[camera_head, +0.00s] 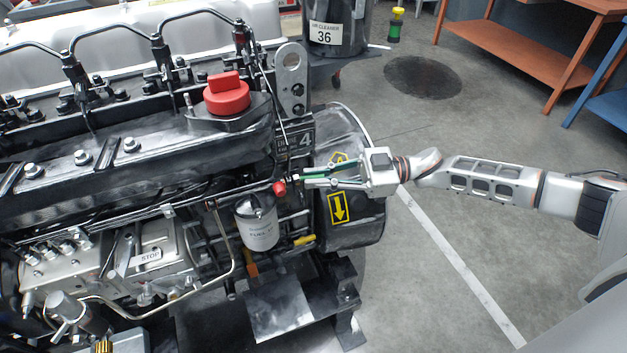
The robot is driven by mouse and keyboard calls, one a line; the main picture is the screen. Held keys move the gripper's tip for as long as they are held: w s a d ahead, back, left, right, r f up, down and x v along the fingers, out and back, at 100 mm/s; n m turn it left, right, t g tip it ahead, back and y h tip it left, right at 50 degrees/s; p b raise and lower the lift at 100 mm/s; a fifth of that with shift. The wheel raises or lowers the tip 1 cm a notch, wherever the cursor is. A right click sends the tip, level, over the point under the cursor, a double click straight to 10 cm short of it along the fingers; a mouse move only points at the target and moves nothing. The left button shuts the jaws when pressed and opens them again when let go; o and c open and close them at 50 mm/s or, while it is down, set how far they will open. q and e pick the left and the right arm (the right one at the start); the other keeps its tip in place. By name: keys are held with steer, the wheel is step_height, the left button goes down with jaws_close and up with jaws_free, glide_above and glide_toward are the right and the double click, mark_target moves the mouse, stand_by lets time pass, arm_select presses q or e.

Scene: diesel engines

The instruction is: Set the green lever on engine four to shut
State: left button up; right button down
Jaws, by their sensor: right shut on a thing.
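Engine four (150,150) fills the left half of the head view, with a plate marked "4" (305,139) at its right end. The green lever (312,177) sticks out to the right, roughly level, from near a small red knob (279,188) above the white fuel filter. My right gripper (322,178) reaches in from the right and is shut on the green lever. The fingers hide part of the lever. My left gripper is not in view.
A yellow label with a down arrow (339,208) is just below my right gripper; another yellow label (338,158) is partly hidden above. The fuel filter (257,222) and a red cap (227,94) are nearby. An orange bench (515,55) stands back right. Open floor lies right.

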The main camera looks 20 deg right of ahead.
steer(key=shift+w+f+n+g+b, duration=0.1)
steer(key=shift+w+n+g+b, duration=0.2)
steer(key=shift+n+g+b, duration=0.65)
steer(key=shift+r+g, duration=0.25)
steer(key=c, duration=2.1)
jaws_free()
steer(key=shift+c, duration=0.2)
steer(key=shift+d+f, duration=0.1)
steer(key=shift+d, duration=0.25)
steer(key=d, duration=1.1)
steer(key=shift+s, duration=0.45)
steer(key=shift+d, duration=0.1)
